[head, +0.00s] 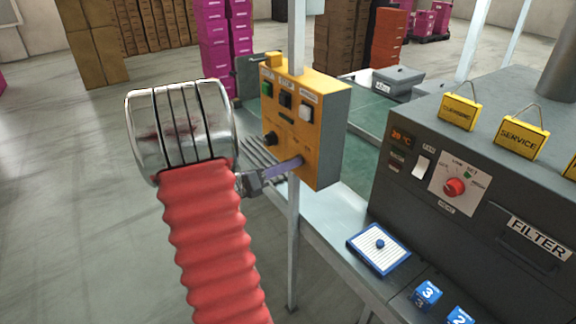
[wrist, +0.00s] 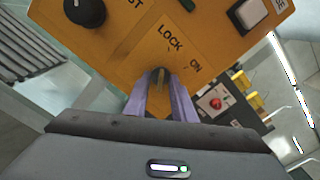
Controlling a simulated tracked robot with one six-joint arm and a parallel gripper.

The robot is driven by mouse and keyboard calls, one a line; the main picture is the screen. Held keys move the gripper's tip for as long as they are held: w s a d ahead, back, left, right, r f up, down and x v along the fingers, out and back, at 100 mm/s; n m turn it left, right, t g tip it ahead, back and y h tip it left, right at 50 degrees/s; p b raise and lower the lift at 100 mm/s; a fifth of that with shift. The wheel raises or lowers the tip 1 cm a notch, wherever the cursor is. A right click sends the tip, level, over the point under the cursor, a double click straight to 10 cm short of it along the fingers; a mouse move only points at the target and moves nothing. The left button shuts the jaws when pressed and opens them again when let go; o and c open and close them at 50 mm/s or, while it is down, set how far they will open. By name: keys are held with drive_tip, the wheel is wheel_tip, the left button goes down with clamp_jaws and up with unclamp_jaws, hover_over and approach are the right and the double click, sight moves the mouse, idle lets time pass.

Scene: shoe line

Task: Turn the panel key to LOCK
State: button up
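The yellow control panel (head: 325,115) stands on a post in the middle of the head view and fills the top of the wrist view. The panel key (wrist: 160,77) is a small dark brass piece low on the panel's face, below the printed words LOCK and ON. My gripper (head: 298,163) reaches the lower part of the panel from the left. In the wrist view, its two purple fingertips (wrist: 160,84) lie on either side of the key and look closed on it. The fingers partly hide the key, so its exact angle is hard to read.
The panel also carries a black knob (wrist: 85,10), a green button (head: 267,89) and a white button (head: 306,113). A grey machine (head: 430,140) with a red dial (head: 454,187) stands to the right. A blue-framed tray (head: 378,249) lies on the bench beside it.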

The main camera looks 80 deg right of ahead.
drive_tip(key=v, duration=1.3)
drive_tip(key=shift+w+a, duration=0.3)
idle(0.4)
drive_tip(key=s+a+f+m+t+y, duration=0.1)
drive_tip(key=s+a+f+m+y, duration=0.2)
drive_tip(key=a+f+m+y, duration=0.35)
drive_tip(key=w+a+f+m+t+y, duration=0.1)
drive_tip(key=w+a+f+m+t, duration=0.1)
drive_tip(key=a+m, duration=0.25)
drive_tip(key=w+a+f+m+t+y, duration=0.1)
drive_tip(key=a+m+t, duration=0.15)
drive_tip(key=a, duration=0.35)
drive_tip(key=w+a+r+m+t+y, duration=0.1)
drive_tip(key=w+a+r+m+t, duration=0.2)
drive_tip(key=a, duration=0.5)
drive_tip(key=w+a+r+m+t+y, duration=0.2)
drive_tip(key=w+a+t, duration=0.25)
drive_tip(key=a, duration=0.25)
drive_tip(key=a+r+n+t+y, duration=0.1)
drive_tip(key=a+r+t, duration=0.3)
drive_tip(key=a+r, duration=0.4)
drive_tip(key=w+a+y, duration=0.1)
drive_tip(key=a, duration=0.3)
drive_tip(key=shift+r, duration=0.25)
